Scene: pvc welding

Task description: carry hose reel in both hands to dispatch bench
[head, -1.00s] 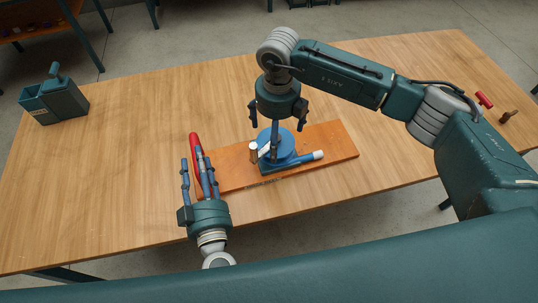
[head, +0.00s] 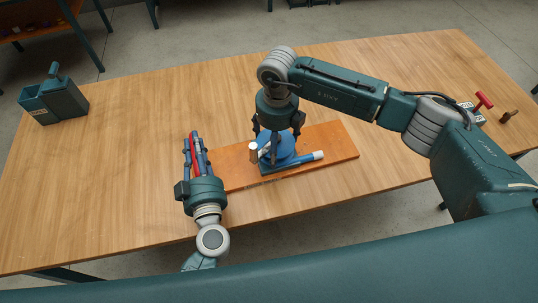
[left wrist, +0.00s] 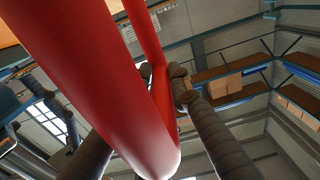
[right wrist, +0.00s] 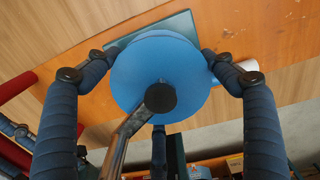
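A blue round disc with a dark crank (right wrist: 130,130), seemingly the hose reel (head: 288,148), sits on a dark base on the orange board. My right gripper (head: 278,128) points down over it; in the right wrist view (right wrist: 152,58) its fingers are spread on either side of the disc, close to its rim. A red tube-like thing (head: 195,160) stands left of the board, between the fingers of my left gripper (head: 194,143). It fills much of the left wrist view (left wrist: 110,80) as a thick and a thinner red bar. Whether the left fingers press on it is unclear.
A dark green box (head: 52,100) stands far left. A red-handled tool (head: 484,101) and a small brown piece (head: 508,117) lie right.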

